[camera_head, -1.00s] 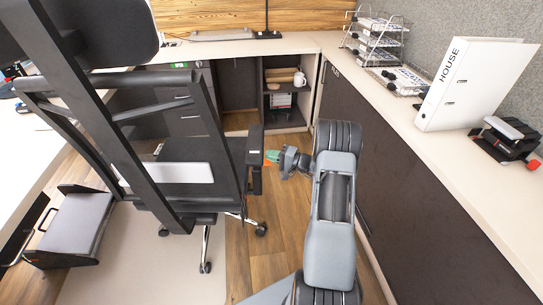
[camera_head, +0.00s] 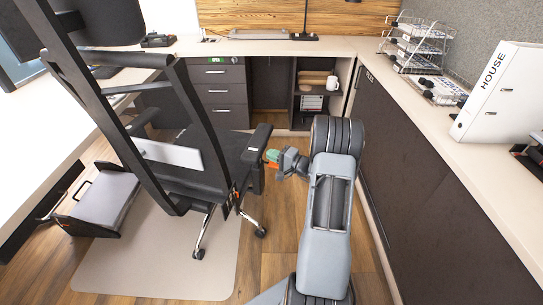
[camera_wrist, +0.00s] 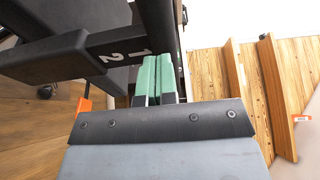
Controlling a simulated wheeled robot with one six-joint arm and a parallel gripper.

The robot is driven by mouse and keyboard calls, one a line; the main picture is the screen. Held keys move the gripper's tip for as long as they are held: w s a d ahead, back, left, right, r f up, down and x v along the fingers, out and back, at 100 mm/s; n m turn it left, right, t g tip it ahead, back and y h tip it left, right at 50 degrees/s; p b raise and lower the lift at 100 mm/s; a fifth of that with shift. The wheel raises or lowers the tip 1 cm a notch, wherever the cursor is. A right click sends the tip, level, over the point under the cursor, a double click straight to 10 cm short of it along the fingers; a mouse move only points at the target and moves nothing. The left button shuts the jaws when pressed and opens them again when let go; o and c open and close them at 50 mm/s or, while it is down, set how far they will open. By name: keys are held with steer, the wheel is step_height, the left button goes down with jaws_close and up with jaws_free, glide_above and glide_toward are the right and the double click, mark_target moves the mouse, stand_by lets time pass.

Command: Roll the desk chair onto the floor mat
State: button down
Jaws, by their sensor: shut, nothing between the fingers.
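The black desk chair (camera_head: 190,165) stands left of centre in the head view, its back toward me. Its front caster is over the beige floor mat (camera_head: 150,270); its right caster (camera_head: 260,232) is on the wood floor just past the mat's right edge. Other casters are hidden. My gripper (camera_head: 271,155), with green fingertips, is at the chair's right armrest. In the wrist view my gripper (camera_wrist: 157,78) is shut and empty, its fingers close beside the dark chair part (camera_wrist: 75,50) marked with numbers. I cannot tell whether they touch it.
A dark cabinet row with a pale top (camera_head: 440,125) runs along the right, close to my arm. A drawer unit (camera_head: 220,92) and open shelf (camera_head: 312,95) stand at the back. A black box-like stand (camera_head: 103,195) is at left.

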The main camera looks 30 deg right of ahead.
steer(key=w+d+v, duration=0.1)
steer(key=d+v, duration=0.1)
steer(key=v, duration=1.1)
steer(key=shift+w+d, duration=0.2)
steer(key=shift+w, duration=0.05)
steer(key=s+a+r+n+g+y+p, duration=0.15)
steer(key=a+r+n+g+p, duration=0.45)
steer(key=a+r+g+p, duration=1.05)
steer(key=s+a+r+n+t+h+p, duration=0.2)
steer(key=s+a+r+h+p, duration=0.3)
steer(key=r, duration=0.5)
steer(key=s+a+r+n+t+h+p, duration=0.2)
steer(key=s+a+r+n+h+p, duration=0.2)
steer(key=s+a+r, duration=0.3)
step_height(320, 180, up, 4)
steer(key=shift+s+r+h+p, duration=0.2)
steer(key=shift+h+p, duration=0.45)
steer(key=shift+p, duration=0.05)
steer(key=shift+a, duration=0.1)
